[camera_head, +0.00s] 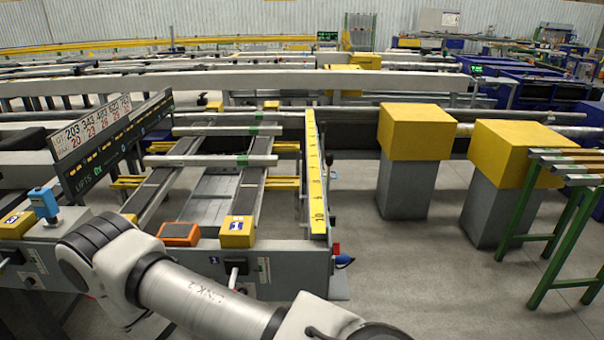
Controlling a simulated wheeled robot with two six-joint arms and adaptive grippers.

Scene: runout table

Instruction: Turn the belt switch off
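Nothing in view is legibly marked as the belt switch. A small silver lever (233,277) sticks out of a dark box on the front panel of the runout table (277,270), below a yellow box (238,231). Another small dark control (12,256) sits on the panel at the far left. I cannot tell from here which way either is set. One of my arms crosses the bottom of the view in front of the table, and hides part of the panel. Neither of my grippers shows.
An orange box (180,234) and a blue device (44,203) sit on the table's near edge. A number board (95,130) stands at left. Yellow-topped posts (405,185) and a green-legged rack (560,225) stand at right. The floor between table and posts is clear.

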